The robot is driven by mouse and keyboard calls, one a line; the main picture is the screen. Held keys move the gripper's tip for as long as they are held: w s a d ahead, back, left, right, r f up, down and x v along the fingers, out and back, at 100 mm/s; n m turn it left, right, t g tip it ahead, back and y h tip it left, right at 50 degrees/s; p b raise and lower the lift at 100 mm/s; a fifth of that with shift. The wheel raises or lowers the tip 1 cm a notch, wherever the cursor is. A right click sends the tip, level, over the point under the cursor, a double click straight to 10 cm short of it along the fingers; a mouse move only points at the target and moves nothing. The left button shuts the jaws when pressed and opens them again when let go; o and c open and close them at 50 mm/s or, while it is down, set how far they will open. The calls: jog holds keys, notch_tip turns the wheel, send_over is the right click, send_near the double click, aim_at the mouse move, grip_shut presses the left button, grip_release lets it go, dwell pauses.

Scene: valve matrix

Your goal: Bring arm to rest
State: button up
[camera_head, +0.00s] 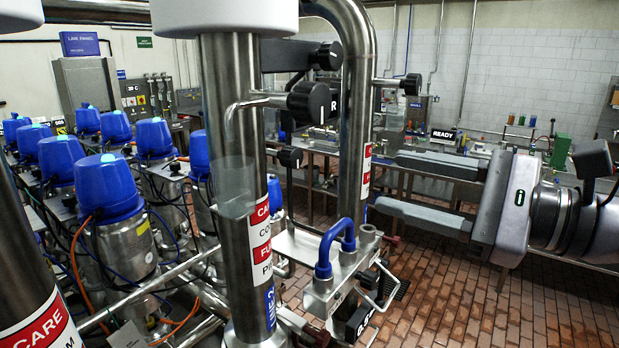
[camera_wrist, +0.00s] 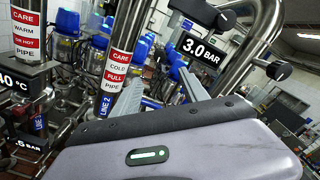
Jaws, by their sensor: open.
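My gripper (camera_head: 388,182) reaches in from the right in the head view, its two grey fingers pointing left. The fingers are spread apart with nothing between them. The fingertips are close to the bent steel pipe (camera_head: 355,110), with no clear contact visible; the exact gap is hard to judge. In the wrist view, my gripper's grey body fills the lower part and its fingers point up toward the pipes and blue-topped valves.
A steel pipe labelled LINE 2 (camera_head: 240,130) stands in front. A blue handle (camera_head: 335,246) sits on a steel block below the fingers. Several blue-topped valves (camera_head: 108,186) stand at left. The brick floor (camera_head: 480,290) is clear at lower right. A 3.0 BAR sign (camera_wrist: 200,50) is ahead.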

jog(key=s+a+f+n+g+h+b, duration=0.2)
jog(key=s+a+f, duration=0.1)
jog(key=f, duration=0.6)
jog(key=s+a+f+n+g+h+b, duration=0.1)
jog(key=s+a+f+n+g+h, duration=0.15)
jog(key=f, duration=0.55)
jog(key=s+a+f+n+g+h+b, duration=0.2)
jog(key=s+a+f+n+h, duration=0.15)
jog(key=f, duration=0.55)
jog(key=s+d+f+n+h+b, duration=0.1)
jog(key=d+f+n+h, duration=0.1)
jog(key=f+n, duration=0.1)
jog(key=s+d+f+n+t+h+b, duration=0.1)
jog(key=s+d+f+n+h, duration=0.1)
jog(key=f, duration=0.4)
jog(key=shift+s+d+n, duration=0.25)
jog(key=shift+d+n, duration=0.15)
jog(key=shift+d, duration=0.15)
